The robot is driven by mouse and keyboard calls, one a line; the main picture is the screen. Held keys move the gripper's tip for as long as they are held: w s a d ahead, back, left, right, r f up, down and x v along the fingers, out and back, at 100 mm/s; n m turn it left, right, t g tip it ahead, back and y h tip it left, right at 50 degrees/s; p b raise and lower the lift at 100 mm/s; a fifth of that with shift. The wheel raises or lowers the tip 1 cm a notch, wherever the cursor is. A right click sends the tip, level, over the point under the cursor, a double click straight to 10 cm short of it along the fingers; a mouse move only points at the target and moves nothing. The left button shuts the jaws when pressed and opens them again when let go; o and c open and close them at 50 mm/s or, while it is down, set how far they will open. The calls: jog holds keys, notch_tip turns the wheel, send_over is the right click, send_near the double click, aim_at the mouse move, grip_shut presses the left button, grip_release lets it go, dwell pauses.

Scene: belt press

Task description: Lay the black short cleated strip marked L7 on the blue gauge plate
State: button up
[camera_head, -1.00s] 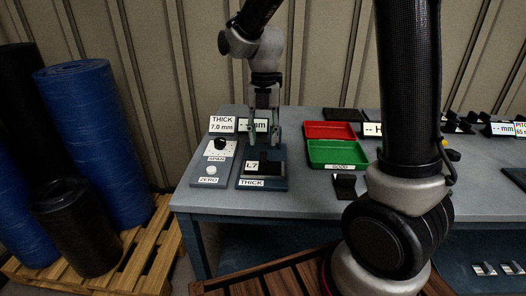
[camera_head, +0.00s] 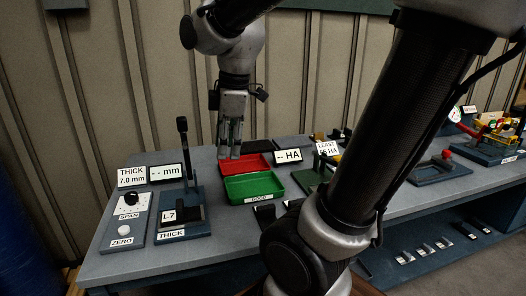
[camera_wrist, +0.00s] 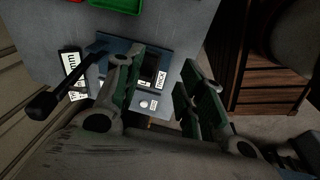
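The black strip with a white L7 label (camera_head: 190,213) lies on the blue gauge plate marked THICK (camera_head: 203,229). The strip also shows as a dark piece in the wrist view (camera_wrist: 149,66), on the blue plate (camera_wrist: 115,45), partly behind a finger.
A black-knobbed lever (camera_head: 183,150) stands upright at the back of the gauge. The mm display (camera_head: 167,172) reads dashes. The SPAN/ZERO panel (camera_head: 125,225) is left of the plate. A red tray (camera_head: 245,164) and green tray (camera_head: 256,187) stand to its right.

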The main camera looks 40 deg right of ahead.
jog(key=s+d+m+t, duration=0.2)
jog(key=s+d+m, duration=0.2)
jog(key=s+m, duration=0.4)
jog(key=shift+s+m+h, duration=0.25)
jog(key=shift+m+h, duration=0.05)
jog(key=shift+m, duration=2.1)
